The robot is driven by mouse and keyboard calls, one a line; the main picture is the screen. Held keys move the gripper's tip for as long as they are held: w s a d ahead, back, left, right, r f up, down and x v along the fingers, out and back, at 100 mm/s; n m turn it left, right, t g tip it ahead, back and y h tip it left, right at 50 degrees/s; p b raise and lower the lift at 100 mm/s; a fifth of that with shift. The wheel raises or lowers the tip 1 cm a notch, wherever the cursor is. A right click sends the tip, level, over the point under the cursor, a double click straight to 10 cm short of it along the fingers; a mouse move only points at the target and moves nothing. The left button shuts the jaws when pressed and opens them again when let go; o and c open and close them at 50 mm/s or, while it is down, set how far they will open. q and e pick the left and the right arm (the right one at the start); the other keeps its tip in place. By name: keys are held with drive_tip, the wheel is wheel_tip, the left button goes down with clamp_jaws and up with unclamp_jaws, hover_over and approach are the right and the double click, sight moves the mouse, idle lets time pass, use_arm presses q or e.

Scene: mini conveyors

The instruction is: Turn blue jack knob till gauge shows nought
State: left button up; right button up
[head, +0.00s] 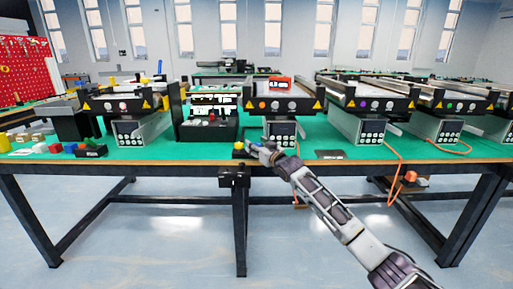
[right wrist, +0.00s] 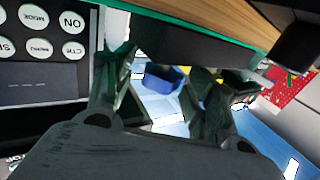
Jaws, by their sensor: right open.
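My right gripper (head: 250,149) is at the front edge of the green-topped table in the head view, with its arm coming in from the lower right. In the right wrist view my right gripper (right wrist: 163,68) has its two dark fingers apart. A blue rounded part (right wrist: 165,78), perhaps the blue jack knob, shows between the fingers; I cannot tell whether they touch it. A panel (right wrist: 45,50) with round white buttons and a display with dashes is at the left. I cannot make out a gauge reading. My left gripper is not in view.
The green table (head: 215,152) carries several mini conveyors, one conveyor (head: 285,103) just behind my gripper. A black box (head: 234,178) hangs under the table's front edge. Small coloured blocks (head: 70,148) lie at the left. An orange cable (head: 393,160) hangs over the edge to the right.

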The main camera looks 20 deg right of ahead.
drive_tip(key=shift+w, duration=0.2)
drive_tip(key=c, duration=1)
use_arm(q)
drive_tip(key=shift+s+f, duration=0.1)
use_arm(e)
drive_tip(key=shift+a, duration=0.1)
drive_tip(key=shift+c, duration=0.2)
